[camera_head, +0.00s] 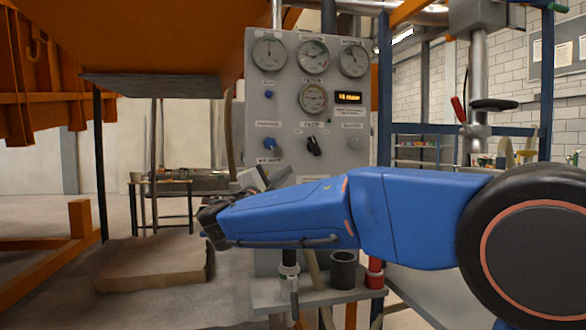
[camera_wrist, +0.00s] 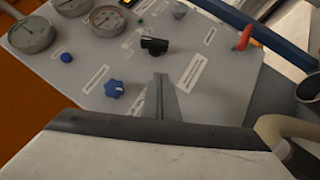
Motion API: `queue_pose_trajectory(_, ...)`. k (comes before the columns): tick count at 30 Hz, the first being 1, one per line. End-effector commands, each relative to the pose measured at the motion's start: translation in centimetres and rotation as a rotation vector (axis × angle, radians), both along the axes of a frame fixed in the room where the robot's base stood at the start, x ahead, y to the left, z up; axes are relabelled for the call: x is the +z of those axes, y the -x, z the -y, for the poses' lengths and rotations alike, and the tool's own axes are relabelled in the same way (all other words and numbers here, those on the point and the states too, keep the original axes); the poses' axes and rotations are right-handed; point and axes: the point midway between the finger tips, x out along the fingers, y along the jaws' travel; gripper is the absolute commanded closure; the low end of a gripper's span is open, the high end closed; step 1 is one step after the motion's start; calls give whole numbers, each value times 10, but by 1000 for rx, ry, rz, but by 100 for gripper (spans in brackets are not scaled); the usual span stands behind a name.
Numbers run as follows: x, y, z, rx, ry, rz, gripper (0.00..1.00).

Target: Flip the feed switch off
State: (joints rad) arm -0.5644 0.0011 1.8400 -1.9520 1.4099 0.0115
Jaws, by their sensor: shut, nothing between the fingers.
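A grey control panel (camera_head: 283,113) stands ahead of me. The black switch (camera_head: 313,145) sits at its lower middle, under a small label, with its handle tilted; I take it as the feed switch, though the label is too blurred to be sure. In the wrist view the black switch (camera_wrist: 154,46) lies just beyond my fingertips. My gripper (camera_head: 268,178) is in front of the panel's lower part, below and left of the switch. In the wrist view my gripper (camera_wrist: 160,80) is shut and empty, apart from the switch in the picture.
A blue knob (camera_head: 269,144) is left of the switch, and a grey knob (camera_head: 355,143) is right. Gauges (camera_head: 313,54) and a lit display (camera_head: 349,98) are above. A shelf (camera_head: 315,294) below holds a black cup (camera_head: 343,270). Orange framework (camera_head: 30,100) stands left.

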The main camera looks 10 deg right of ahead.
Motion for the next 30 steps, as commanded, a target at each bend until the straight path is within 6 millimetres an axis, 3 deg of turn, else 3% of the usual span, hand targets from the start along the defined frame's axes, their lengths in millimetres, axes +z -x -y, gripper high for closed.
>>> queue_pose_trajectory(9, -8, 21, -19, 0, 0, 0, 100)
queue_pose_trajectory(22, -10, 23, -16, -4, -7, -4, 100)
queue_pose_trajectory(26, -24, 32, 12, -32, -65, -45, 100)
queue_pose_trajectory(30, -61, 58, 72, -92, -212, -139, 100)
